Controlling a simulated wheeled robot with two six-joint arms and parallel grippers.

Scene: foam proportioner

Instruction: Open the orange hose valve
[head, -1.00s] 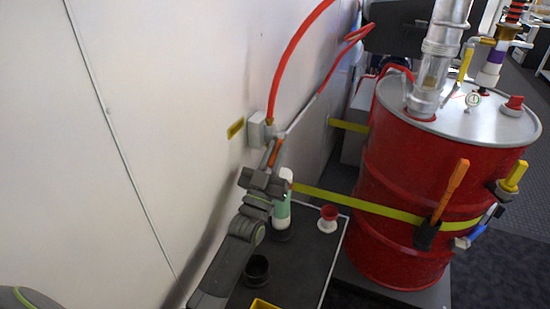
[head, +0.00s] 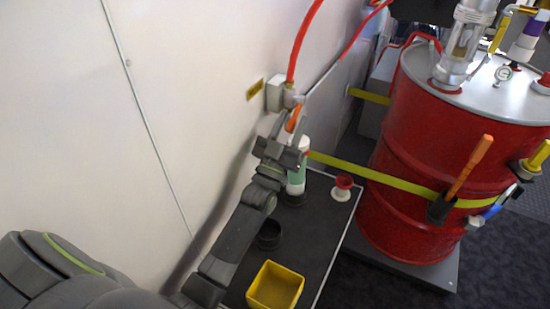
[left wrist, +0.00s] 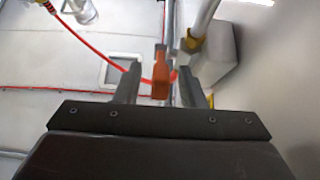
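The orange hose valve handle (head: 294,119) hangs below the wall outlet, at the lower end of the red hose (head: 300,45). My left gripper (head: 291,126) is at the handle, with its fingers pointing up towards the wall outlet. In the left wrist view the orange handle (left wrist: 160,76) stands between the two spread fingers of my left gripper (left wrist: 160,84), with a gap visible on each side. The gripper partly hides the handle's lower end in the head view. My right gripper is in neither view.
A grey outlet box (head: 277,94) is fixed to the white wall close to the fingers. Below the arm, a dark cart top (head: 318,225) bears a green-and-white bottle (head: 297,178), a red-and-white cup (head: 342,188) and a yellow bin (head: 275,287). A red drum (head: 410,190) stands right.

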